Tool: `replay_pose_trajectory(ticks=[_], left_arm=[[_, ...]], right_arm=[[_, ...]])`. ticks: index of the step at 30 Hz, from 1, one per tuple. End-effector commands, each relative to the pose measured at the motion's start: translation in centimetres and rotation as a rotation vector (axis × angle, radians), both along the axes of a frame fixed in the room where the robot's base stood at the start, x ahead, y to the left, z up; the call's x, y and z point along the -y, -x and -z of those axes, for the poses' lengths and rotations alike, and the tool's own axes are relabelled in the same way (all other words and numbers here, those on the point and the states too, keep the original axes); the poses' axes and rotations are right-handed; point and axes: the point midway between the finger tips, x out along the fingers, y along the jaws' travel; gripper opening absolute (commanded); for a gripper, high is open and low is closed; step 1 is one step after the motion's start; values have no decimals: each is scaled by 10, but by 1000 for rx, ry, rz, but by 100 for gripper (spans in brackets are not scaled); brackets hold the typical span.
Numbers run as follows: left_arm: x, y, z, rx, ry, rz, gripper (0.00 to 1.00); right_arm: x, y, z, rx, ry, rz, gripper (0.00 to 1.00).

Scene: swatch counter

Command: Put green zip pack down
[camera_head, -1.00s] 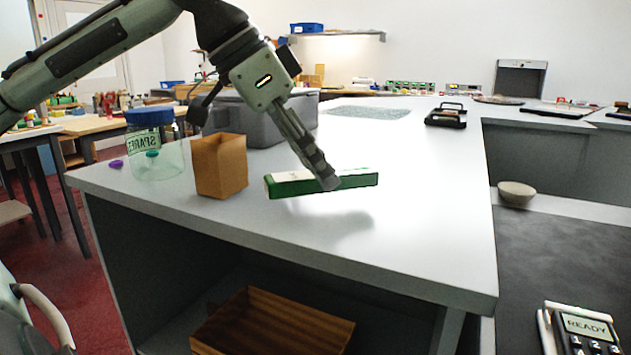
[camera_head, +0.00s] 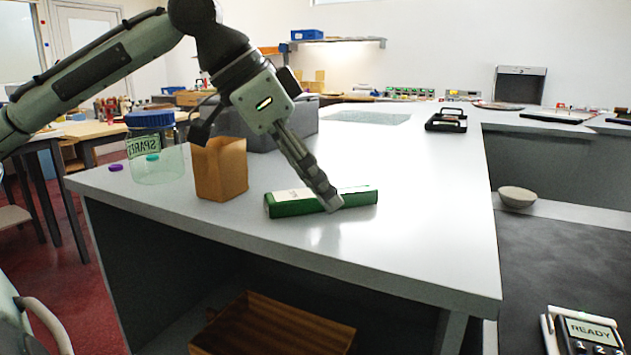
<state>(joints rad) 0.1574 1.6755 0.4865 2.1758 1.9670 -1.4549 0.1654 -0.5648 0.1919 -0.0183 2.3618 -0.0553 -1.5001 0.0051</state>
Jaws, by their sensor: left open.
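The green zip pack (camera_head: 357,197) is a long green box with a pale label on its top left part. It lies flat on the white counter (camera_head: 420,235), near the front edge. My left gripper (camera_head: 331,203) reaches down from the upper left with its fingertips at the middle of the pack, in front of part of it. The gripper is open. The finger on the far side is hidden, so I cannot see whether the tips touch the pack. My right gripper is not in view.
A brown open box (camera_head: 220,170) stands left of the pack, beside a clear jar with a blue lid (camera_head: 149,119). A grey bin (camera_head: 305,122) stands behind. A black caddy (camera_head: 446,121) is farther back. The counter right of the pack is clear.

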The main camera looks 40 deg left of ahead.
Motion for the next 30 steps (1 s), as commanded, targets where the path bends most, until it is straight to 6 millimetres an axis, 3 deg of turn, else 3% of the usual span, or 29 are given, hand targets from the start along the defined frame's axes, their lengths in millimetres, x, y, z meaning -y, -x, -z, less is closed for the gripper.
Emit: replay_pose_trajectory(ticks=[8, 18, 30], left_arm=[[-11, 16, -36, 8, 0, -2, 54], [-30, 47, -91, 4, -1, -2, 54], [-34, 55, -103, 1, -1, -1, 54]], right_arm=[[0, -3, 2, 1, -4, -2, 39], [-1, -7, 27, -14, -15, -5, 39], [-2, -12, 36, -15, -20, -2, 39]])
